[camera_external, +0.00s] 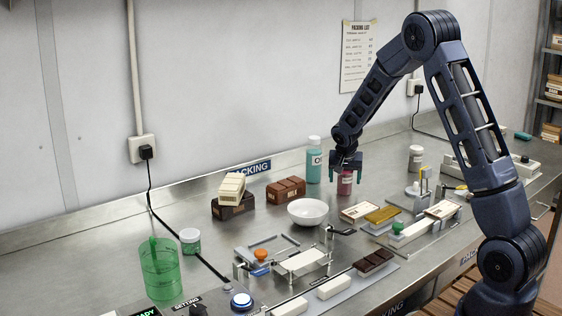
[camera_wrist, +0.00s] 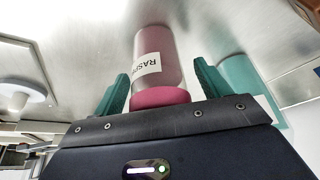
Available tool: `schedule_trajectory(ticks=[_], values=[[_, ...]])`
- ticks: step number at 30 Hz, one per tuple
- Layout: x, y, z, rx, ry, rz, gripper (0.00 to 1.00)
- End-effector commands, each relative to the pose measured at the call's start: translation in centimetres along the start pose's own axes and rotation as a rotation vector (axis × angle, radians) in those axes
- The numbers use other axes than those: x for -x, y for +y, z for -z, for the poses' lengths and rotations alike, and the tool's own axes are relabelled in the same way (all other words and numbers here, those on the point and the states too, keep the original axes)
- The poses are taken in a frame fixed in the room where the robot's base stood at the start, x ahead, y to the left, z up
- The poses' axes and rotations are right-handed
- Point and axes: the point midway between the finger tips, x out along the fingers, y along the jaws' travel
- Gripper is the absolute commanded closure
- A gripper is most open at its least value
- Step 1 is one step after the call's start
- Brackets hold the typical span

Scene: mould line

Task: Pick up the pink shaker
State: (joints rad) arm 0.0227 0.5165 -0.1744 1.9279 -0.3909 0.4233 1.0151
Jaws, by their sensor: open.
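The pink shaker (camera_external: 345,183) stands upright on the steel bench towards the back, just right of a teal bottle. In the wrist view the pink shaker (camera_wrist: 156,65) has a darker pink cap and a white label reading "RAS...", partly cut off. My gripper (camera_external: 346,164) is above and around the top of the shaker. In the wrist view my gripper's (camera_wrist: 160,85) two green fingers are open, one on each side of the shaker near its cap, with gaps visible on both sides.
The teal bottle (camera_external: 314,160) stands close on the left; it also shows beside a finger in the wrist view (camera_wrist: 246,85). A white bowl (camera_external: 308,213), brown chocolate blocks (camera_external: 286,188) and a cream-topped tray (camera_external: 360,211) lie nearby. A pale jar (camera_external: 416,158) stands further right.

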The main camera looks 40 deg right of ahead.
Motion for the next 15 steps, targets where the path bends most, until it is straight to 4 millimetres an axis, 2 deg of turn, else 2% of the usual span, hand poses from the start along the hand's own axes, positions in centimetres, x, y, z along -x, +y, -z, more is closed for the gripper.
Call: schedule_trajectory(ticks=[6, 13, 15], values=[[-0.05, 0.0, 0.03, 0.0, 0.001, 0.0, 0.26], [-0.04, 0.01, 0.02, 0.0, 0.0, 0.0, 0.72], [-0.03, 0.0, 0.03, 0.0, 0.001, 0.001, 0.76]])
